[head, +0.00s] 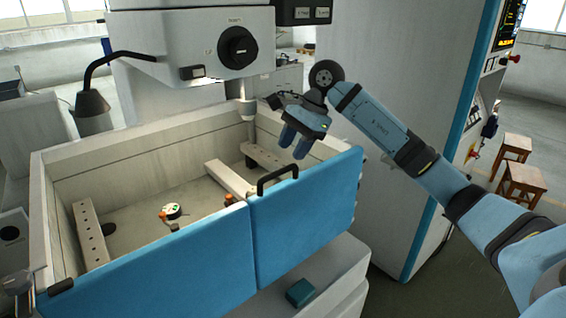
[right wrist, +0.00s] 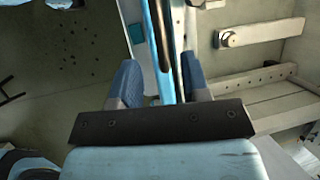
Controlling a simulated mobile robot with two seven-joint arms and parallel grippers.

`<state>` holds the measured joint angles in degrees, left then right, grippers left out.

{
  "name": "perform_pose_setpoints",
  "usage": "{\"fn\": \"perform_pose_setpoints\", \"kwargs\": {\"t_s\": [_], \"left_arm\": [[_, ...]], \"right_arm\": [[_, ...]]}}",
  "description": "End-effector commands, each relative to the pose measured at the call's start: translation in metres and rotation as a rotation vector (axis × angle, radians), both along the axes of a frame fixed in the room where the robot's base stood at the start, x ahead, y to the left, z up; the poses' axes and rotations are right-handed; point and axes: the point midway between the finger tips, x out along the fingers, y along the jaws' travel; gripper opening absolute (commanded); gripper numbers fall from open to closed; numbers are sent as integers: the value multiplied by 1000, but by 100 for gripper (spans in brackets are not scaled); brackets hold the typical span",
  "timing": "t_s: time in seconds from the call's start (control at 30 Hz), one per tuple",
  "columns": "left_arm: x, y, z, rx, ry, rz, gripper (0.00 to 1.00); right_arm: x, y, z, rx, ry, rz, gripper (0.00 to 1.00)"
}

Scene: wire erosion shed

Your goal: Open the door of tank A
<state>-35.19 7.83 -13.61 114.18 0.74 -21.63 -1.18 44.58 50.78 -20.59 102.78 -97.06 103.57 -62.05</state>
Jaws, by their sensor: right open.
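The tank (head: 140,147) is an open-topped, pale box with two blue front panels, the left panel (head: 155,265) and the right panel (head: 310,210). They stand upright with their edges meeting. A black bar handle (head: 278,178) rises from the right panel's top edge. I see no readable tank letter. My right gripper (head: 293,146) is open and empty, fingers pointing down, just above and behind the handle in the head view. In the right wrist view the panel's blue edge and a dark bar (right wrist: 164,35) run between the fingers (right wrist: 162,88). My left gripper is not in view.
A machine head with a black knob (head: 238,47) and a nozzle (head: 244,108) hangs over the tank. Inside lie perforated rails (head: 90,235) and a small round part (head: 172,211). A tall cabinet (head: 408,90) stands right; wooden stools (head: 522,180) stand beyond it.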

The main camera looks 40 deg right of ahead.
Motion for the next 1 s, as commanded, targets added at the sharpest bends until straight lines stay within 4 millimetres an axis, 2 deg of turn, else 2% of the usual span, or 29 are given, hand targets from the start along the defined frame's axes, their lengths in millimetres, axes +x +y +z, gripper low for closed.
{"fn": "perform_pose_setpoints", "kwargs": {"t_s": [0.1, 0.3, 0.47, 0.7, 0.77, 0.9, 1.0], "left_arm": [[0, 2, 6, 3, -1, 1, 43], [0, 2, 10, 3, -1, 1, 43], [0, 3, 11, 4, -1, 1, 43], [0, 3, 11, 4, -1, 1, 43], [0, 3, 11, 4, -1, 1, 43], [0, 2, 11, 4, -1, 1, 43], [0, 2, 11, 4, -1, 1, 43]], "right_arm": [[3, 10, -20, 2, 3, 1, 42], [7, 20, -43, 1, 0, 0, 42], [8, 22, -51, 0, 0, -1, 42], [8, 22, -51, 0, 0, 0, 42], [8, 22, -51, 0, 0, 0, 31], [8, 22, -51, 0, 0, 0, 0], [8, 22, -51, 0, 0, 0, 0]]}}
